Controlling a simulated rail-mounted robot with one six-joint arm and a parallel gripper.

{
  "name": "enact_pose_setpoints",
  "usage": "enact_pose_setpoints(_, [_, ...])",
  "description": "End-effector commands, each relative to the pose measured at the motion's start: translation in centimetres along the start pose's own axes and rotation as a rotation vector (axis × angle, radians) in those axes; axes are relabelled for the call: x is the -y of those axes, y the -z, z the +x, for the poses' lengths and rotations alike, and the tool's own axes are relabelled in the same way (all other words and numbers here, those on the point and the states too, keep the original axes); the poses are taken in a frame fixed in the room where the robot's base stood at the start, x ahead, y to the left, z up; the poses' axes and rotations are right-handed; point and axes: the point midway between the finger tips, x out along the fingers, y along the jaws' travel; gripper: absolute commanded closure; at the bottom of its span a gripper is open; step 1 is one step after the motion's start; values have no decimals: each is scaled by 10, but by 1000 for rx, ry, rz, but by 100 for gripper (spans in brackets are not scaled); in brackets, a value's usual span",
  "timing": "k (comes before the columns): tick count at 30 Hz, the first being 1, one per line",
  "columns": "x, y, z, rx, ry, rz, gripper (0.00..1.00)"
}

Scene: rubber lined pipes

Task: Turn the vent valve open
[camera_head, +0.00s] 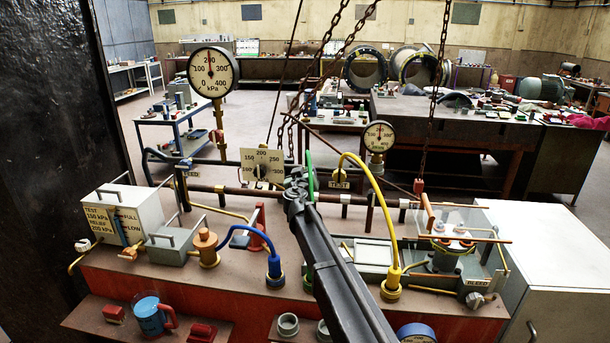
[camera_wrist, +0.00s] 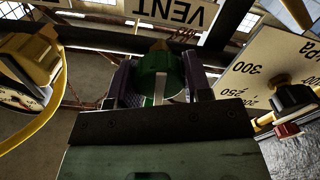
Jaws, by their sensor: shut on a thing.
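The vent valve's green knob (camera_wrist: 158,78), with a pale stripe down its middle, shows in the wrist view beneath the upside-down VENT label (camera_wrist: 172,10). My gripper (camera_wrist: 160,85) has one dark finger on each side of the knob and is shut on it. In the head view my gripper (camera_head: 298,182) is at the middle of the rig, by the horizontal pipe. There the arm and gripper hide the knob. How far the valve is turned cannot be told.
A dial plate (camera_head: 262,166) with a black knob stands just left of my gripper. A yellow hose (camera_head: 375,190) arches close on the right, a blue hose (camera_head: 250,230) on the left. Chains (camera_head: 325,60) hang above. Pressure gauges (camera_head: 212,72) stand behind.

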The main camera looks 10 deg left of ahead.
Motion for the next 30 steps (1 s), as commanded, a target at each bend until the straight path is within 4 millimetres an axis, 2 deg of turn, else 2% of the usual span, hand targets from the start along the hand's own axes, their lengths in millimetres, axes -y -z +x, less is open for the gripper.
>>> enact_pose_setpoints(30, [2, -1, 0, 0, 0, -917, 78])
